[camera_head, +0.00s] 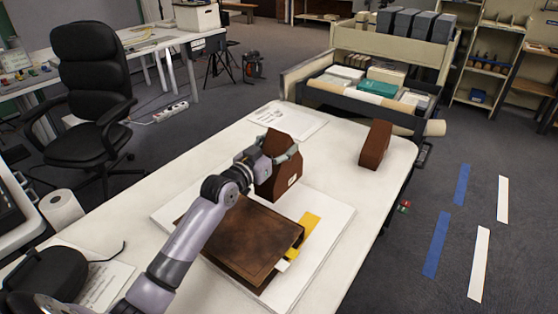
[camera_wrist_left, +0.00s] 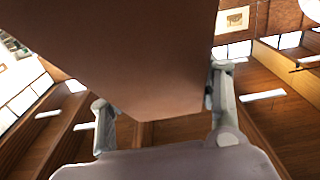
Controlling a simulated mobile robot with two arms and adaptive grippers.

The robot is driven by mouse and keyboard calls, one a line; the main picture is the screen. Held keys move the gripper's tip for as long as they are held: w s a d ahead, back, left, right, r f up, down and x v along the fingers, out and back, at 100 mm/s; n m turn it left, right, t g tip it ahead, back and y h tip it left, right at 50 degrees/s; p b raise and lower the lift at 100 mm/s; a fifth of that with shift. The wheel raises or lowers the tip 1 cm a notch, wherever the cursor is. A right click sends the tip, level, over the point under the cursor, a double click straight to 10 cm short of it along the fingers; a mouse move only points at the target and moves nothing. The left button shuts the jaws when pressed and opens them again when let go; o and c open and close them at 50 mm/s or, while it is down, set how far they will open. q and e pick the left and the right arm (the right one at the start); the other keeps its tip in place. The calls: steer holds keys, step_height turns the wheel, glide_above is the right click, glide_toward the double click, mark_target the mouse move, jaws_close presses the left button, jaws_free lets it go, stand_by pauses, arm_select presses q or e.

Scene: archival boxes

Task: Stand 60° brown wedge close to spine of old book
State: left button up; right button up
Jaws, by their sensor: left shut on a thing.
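In the left wrist view the wedge (camera_wrist_left: 120,55) fills the upper middle between the fingers (camera_wrist_left: 162,112). The old brown book (camera_head: 248,240) lies closed on a white board (camera_head: 325,225). A second brown wedge (camera_head: 375,146) stands apart at the table's far right. My right gripper is not in view.
Yellow strips (camera_head: 308,228) stick out at the book's right side. Paper sheets (camera_head: 290,121) lie at the table's back edge. A black device (camera_head: 45,275) is at the front left. The white table (camera_head: 345,185) is clear between the board and the second wedge.

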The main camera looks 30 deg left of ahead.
arm_select(q)
step_height(320, 180, down, 4)
steer(key=shift+f+b, duration=0.15)
steer(key=shift+b, duration=0.15)
steer(key=shift+f, duration=0.1)
steer(key=shift+s+f+b, duration=0.1)
steer(key=shift+f+b, duration=0.2)
steer(key=shift+f, duration=0.1)
